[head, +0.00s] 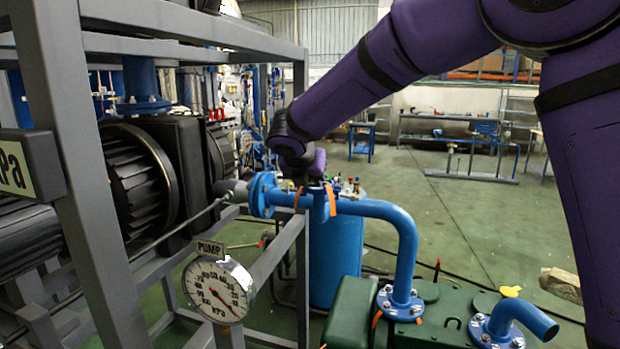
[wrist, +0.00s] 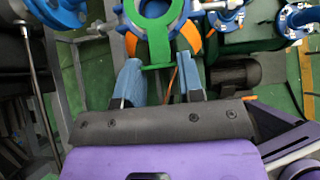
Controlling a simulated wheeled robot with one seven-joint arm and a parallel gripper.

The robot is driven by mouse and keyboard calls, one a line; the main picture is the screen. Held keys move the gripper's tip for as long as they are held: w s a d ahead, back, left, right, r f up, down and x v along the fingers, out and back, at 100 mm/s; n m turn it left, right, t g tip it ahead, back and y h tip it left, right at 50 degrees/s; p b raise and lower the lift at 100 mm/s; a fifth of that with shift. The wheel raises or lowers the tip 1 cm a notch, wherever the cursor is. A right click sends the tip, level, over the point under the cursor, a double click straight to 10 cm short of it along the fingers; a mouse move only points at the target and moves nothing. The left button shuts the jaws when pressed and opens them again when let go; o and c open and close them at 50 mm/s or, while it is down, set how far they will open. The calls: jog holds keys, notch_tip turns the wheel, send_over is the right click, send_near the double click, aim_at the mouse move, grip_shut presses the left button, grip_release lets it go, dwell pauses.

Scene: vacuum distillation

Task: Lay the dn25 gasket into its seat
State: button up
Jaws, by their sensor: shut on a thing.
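The gasket (wrist: 160,45) looks like a green ring with a handle-like tab. In the wrist view its tab lies between the fingers of my gripper (wrist: 160,78), which is shut on it. The ring's upper part is cut off by the picture edge. A blue flange with orange side pieces (wrist: 189,38) shows around and behind the ring. I cannot tell whether the gasket touches the flange. In the head view my gripper (head: 317,178) is over the blue pipe joint (head: 320,206), between two orange strips; the gasket is not discernible there.
A blue elbow pipe (head: 407,245) runs right and down to a bolted flange on green machinery (head: 350,308). A blue tank (head: 336,262) stands behind. A grey frame (head: 85,190) and pressure gauge (head: 218,290) are at left. Open floor lies at right.

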jog(key=shift+f, duration=0.85)
jog(key=o, duration=1)
jog(key=v, duration=1)
jog(key=shift+s+a+r, duration=0.1)
jog(key=shift+s+r, duration=0.15)
jog(key=shift+r, duration=0.05)
